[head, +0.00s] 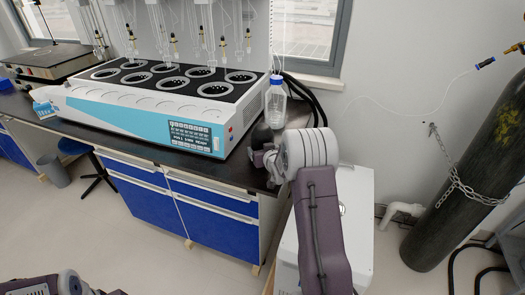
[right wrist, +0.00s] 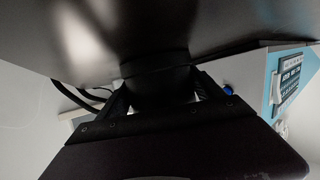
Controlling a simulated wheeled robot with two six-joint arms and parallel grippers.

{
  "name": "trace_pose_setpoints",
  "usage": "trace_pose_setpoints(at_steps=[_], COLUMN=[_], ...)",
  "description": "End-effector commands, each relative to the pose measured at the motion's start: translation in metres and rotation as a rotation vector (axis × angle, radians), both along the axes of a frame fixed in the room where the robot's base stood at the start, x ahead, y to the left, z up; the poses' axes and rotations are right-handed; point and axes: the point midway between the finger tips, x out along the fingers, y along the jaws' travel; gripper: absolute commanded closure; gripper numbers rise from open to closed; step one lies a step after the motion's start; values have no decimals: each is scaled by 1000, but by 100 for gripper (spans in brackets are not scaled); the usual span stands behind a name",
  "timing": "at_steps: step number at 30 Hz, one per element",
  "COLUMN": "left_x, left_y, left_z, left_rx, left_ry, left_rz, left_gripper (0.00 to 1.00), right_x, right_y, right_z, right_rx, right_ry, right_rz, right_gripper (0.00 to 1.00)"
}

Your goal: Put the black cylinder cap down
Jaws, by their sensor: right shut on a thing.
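My right gripper (head: 262,160) is over the right end of the dark benchtop, just in front of the clear bottle. In the right wrist view its fingers (right wrist: 163,95) are shut on a black cylinder cap (right wrist: 160,80). The cap is at or very close to the dark bench surface; I cannot tell if it touches.
A white and blue multi distiller (head: 150,110) fills most of the bench (head: 232,172). A dark chained gas cylinder (head: 470,170) stands at the right. A white cabinet (head: 355,215) is beside the bench.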

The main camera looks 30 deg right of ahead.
Motion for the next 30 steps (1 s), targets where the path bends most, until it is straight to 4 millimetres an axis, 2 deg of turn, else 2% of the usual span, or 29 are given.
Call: trace_pose_setpoints(at_steps=[3, 4, 6, 14, 17, 20, 30], left_x=[0, 0, 0, 0, 0, 0, 0], left_y=[0, 0, 0, 0, 0, 0, 0], left_z=[-4, -3, -2, -2, 3, 2, 9], left_rx=[0, 0, 0, 0, 0, 0, 0], left_ry=[0, 0, 0, 0, 0, 0, 0], left_rz=[0, 0, 0, 0, 0, 0, 0], left_gripper=[64, 64, 64, 64, 64, 64, 64], right_x=[1, 0, 0, 0, 0, -12, -83], right_y=[0, 0, 0, 0, 0, 3, 19], right_z=[-2, -3, -3, -2, 3, 7, 37], right_rx=[-1, 0, 0, 0, 0, 1, 0], right_ry=[-5, 0, 0, 0, 0, 1, -1], right_rz=[0, 0, 0, 0, 0, 0, -1], right_gripper=[96, 18, 1, 1, 1, 1, 1])
